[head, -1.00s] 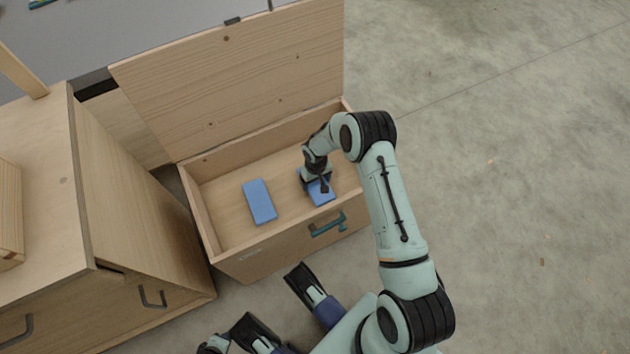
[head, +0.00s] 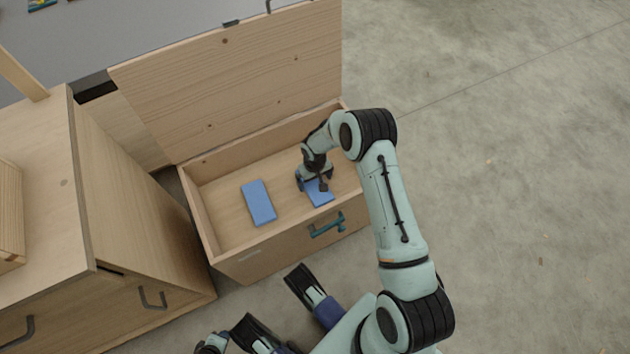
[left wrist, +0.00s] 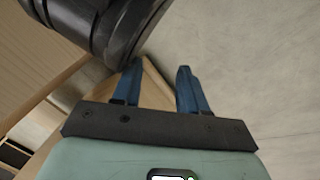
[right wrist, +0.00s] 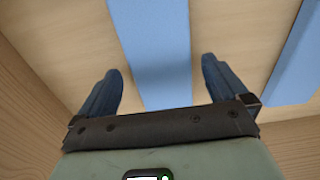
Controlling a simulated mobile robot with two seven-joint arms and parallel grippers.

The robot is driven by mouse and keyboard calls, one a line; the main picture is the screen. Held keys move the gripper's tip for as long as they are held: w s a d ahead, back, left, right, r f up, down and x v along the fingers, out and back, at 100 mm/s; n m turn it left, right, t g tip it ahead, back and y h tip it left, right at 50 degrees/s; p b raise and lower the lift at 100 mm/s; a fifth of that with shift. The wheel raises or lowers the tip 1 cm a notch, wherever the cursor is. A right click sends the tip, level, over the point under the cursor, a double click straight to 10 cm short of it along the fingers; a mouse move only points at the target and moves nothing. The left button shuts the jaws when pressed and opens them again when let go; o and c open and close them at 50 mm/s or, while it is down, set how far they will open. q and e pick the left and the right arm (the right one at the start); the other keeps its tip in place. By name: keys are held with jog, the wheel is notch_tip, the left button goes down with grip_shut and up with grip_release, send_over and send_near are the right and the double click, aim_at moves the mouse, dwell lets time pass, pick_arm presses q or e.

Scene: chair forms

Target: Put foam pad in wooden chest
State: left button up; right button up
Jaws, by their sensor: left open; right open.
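The wooden chest (head: 283,243) stands with its lid raised in the head view. One blue foam pad (head: 258,203) lies flat on its floor at the left. A second blue pad (head: 320,196) lies on the floor at the right, partly hidden by my right gripper (head: 315,184). The right gripper is inside the chest and open. In the right wrist view its fingers (right wrist: 162,72) stand apart on either side of one pad (right wrist: 155,45), with gaps beside it; the other pad (right wrist: 303,55) is at the right. My left gripper (left wrist: 159,72) is open and empty.
A wooden cabinet (head: 135,210) stands close to the chest's left side. A grey surface (head: 110,35) lies behind the raised lid (head: 235,80). The concrete floor (head: 520,200) to the right is clear.

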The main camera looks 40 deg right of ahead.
aim_at(315, 184)
notch_tip(315, 184, up, 5)
jog(key=shift+f+p, duration=0.2)
jog(key=shift+p, duration=0.3)
pick_arm(q)
jog(key=r, duration=0.1)
jog(key=d+r+p, duration=0.1)
jog(key=w+r, duration=0.1)
jog(key=r, duration=0.1)
jog(key=shift+d, duration=0.2)
pick_arm(e)
notch_tip(315, 184, up, 6)
jog(key=shift+f, duration=0.15)
